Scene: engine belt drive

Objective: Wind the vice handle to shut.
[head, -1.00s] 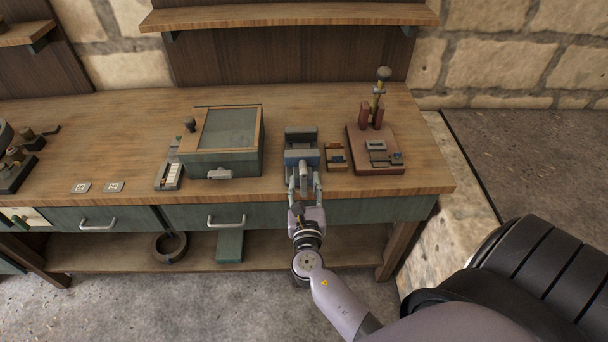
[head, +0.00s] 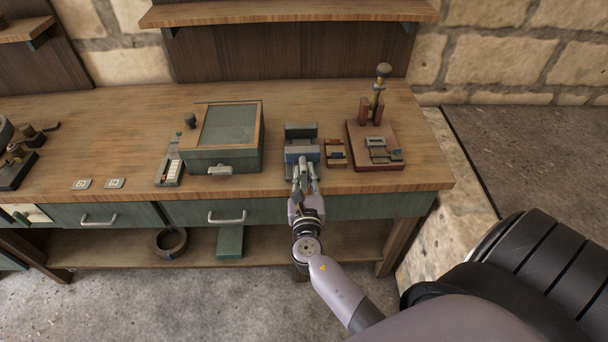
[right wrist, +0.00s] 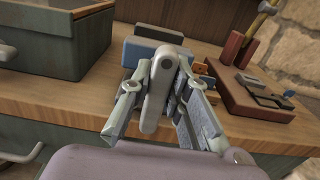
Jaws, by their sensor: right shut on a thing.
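The vice (head: 301,146) stands at the front edge of the bench, with a blue-grey body. In the right wrist view its blue front block (right wrist: 150,55) and dark rear jaw (right wrist: 160,34) show behind the handle. The grey vice handle (right wrist: 159,90) is a bar with rounded ends, between my fingers. My right gripper (head: 303,182) is shut on the handle in front of the vice; it also shows in the right wrist view (right wrist: 155,92). The jaw gap is partly hidden. My left gripper is not in view.
A glass-topped box (head: 226,140) stands left of the vice. A small wooden tray (head: 336,153) sits close on its right, then a red-brown stand (head: 376,150) with an upright post. Drawers with handles (head: 227,218) lie below the bench top.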

